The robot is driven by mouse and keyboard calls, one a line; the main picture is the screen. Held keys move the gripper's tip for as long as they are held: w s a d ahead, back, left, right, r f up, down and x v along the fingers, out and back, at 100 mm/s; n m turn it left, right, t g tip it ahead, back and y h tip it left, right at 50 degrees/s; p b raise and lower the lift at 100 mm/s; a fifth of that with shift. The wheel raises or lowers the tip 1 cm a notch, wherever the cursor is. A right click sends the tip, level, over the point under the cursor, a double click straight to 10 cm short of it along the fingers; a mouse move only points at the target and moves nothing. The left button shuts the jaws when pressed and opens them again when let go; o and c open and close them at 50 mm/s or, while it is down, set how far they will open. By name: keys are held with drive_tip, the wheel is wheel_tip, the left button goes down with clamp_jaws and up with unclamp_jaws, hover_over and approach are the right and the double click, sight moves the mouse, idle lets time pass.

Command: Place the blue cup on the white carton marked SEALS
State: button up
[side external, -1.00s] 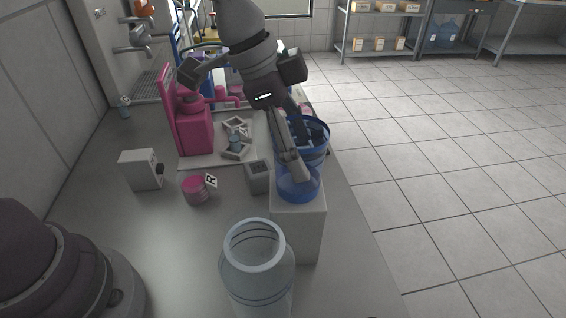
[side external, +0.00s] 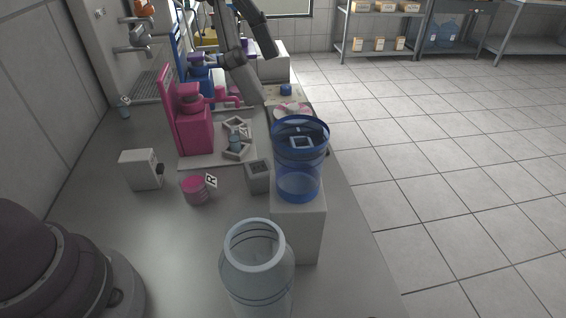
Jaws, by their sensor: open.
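A translucent blue cup (side external: 298,160) stands upright on top of a white carton (side external: 298,237) near the table's right edge. No SEALS marking is readable on the carton's visible faces. A pale square shape shows through the cup's upper wall; I cannot tell if it is in or behind the cup. My gripper (side external: 264,78) is open and empty, well behind the cup and apart from it, near the back of the table.
A large clear jar (side external: 257,270) stands in front of the carton. A small grey box (side external: 258,176), a pink jar (side external: 194,190) and a white box (side external: 141,169) are to the left. A pink device (side external: 192,128) stands behind them. Open floor lies right.

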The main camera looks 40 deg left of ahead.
drive_tip(key=s+a+f+n+t+y, duration=0.1)
drive_tip(key=s+a+f+n+y, duration=0.1)
drive_tip(key=a+n, duration=0.4)
drive_tip(key=s+a+f+n+t+y, duration=0.1)
drive_tip(key=s+a+f+n+t, duration=0.1)
drive_tip(key=s+a+f+n, duration=0.2)
drive_tip(key=s+a+n, duration=0.2)
drive_tip(key=a, duration=0.2)
drive_tip(key=shift+s+f+y, duration=0.15)
drive_tip(key=shift+s+y, duration=0.15)
drive_tip(key=shift+y, duration=0.1)
